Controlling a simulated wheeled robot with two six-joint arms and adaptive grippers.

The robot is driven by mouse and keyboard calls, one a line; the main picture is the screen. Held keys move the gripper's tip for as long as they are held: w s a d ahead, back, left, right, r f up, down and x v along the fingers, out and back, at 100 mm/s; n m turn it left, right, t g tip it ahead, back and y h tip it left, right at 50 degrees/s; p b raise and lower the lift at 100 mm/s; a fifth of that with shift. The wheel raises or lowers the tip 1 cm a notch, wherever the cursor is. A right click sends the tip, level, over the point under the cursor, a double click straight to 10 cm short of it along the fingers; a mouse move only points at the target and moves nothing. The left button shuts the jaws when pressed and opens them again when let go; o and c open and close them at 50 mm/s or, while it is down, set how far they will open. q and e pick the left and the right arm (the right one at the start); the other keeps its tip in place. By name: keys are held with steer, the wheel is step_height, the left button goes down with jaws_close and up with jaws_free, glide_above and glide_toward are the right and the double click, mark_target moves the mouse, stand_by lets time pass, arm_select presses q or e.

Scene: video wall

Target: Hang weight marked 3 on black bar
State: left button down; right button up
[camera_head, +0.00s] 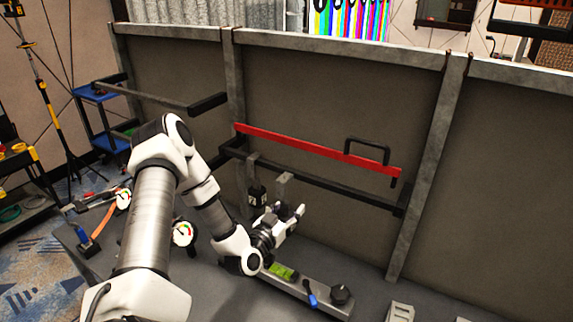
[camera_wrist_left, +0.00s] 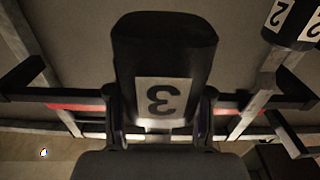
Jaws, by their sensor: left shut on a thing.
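My left gripper (camera_head: 290,214) is shut on the weight marked 3 (camera_wrist_left: 163,55), a dark block with a white label, upside down in the left wrist view. In the head view its grey hook (camera_head: 285,179) rises above the gripper and overlaps the black bar (camera_head: 345,190); I cannot tell whether it rests on the bar. Most of its body is hidden by the gripper. A dark weight (camera_head: 257,194) hangs from the bar just to the left; the left wrist view shows a weight marked 2 (camera_wrist_left: 290,22) beside the held one. My right gripper is not in view.
A red bar (camera_head: 310,148) with a black handle (camera_head: 367,146) runs above the black bar on the framed wall. Below lies a grey bench with a green level (camera_head: 283,271), a blue-handled tool (camera_head: 310,294) and gauges (camera_head: 183,233). The black bar's right part is bare.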

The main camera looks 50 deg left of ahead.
arm_select(q)
steer(key=shift+w+a+r, duration=0.1)
steer(key=shift+w+r, duration=0.05)
steer(key=w+a+f+b, duration=0.2)
steer(key=w+b, duration=0.4)
steer(key=w, duration=0.1)
steer(key=shift+w+a+f+b, duration=0.15)
steer(key=shift+w+f+b, duration=0.05)
steer(key=shift+f+b, duration=0.1)
stand_by(0.4)
steer(key=shift+r, duration=0.1)
steer(key=shift+c, duration=1.9)
jaws_free()
steer(key=shift+s, duration=0.1)
steer(key=shift+s, duration=0.1)
